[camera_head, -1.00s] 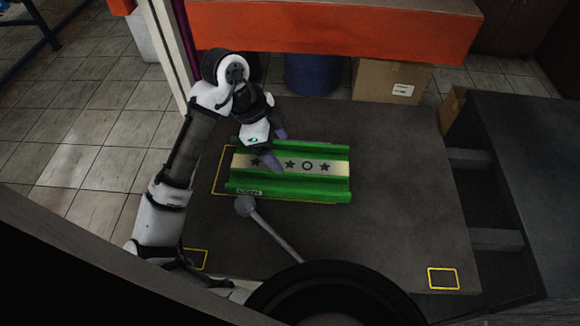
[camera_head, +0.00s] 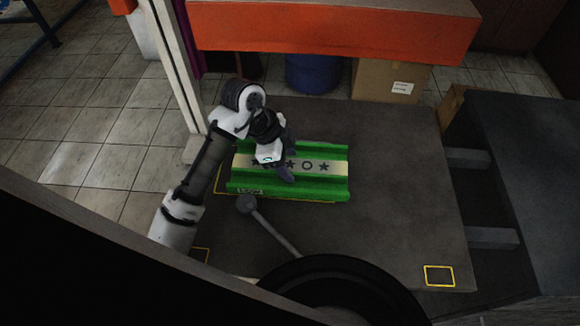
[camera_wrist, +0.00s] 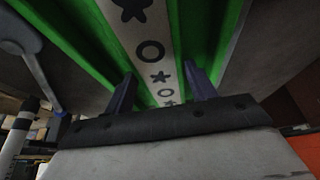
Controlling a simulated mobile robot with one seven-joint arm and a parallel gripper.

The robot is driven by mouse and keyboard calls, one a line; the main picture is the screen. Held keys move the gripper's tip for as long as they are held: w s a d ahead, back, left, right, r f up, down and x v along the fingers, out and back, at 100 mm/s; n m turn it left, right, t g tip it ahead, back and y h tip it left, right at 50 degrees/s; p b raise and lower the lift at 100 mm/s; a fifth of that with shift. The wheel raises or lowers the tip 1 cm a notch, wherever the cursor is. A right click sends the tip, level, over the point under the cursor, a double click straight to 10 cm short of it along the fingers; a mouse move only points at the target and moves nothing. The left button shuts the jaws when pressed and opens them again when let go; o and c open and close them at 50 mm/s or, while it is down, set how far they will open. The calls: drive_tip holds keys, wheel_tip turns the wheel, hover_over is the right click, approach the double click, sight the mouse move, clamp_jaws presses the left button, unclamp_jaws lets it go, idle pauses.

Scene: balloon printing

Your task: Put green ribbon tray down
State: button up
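The green ribbon tray (camera_head: 320,189) rests on or just above the dark platform, lying lengthwise left to right; any gap beneath it cannot be told. A pale ribbon strip (camera_head: 337,169) with dark stars and circles runs along its middle. My gripper (camera_head: 288,157) is over the tray's left half, its fingers spread apart. In the wrist view, the two fingers of my gripper (camera_wrist: 160,90) stand either side of the strip, against the green tray (camera_wrist: 180,30). Contact between fingers and tray is unclear, and the fingertips are partly hidden.
A yellow outline (camera_head: 219,186) shows at the tray's left and front edges. A grey knobbed rod (camera_head: 247,204) lies close in front. The dark platform (camera_head: 400,200) is clear to the right. An orange beam (camera_head: 335,30), blue barrel (camera_head: 312,74) and cardboard box (camera_head: 390,82) are behind.

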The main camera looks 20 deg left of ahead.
drive_tip(key=c, duration=0.9)
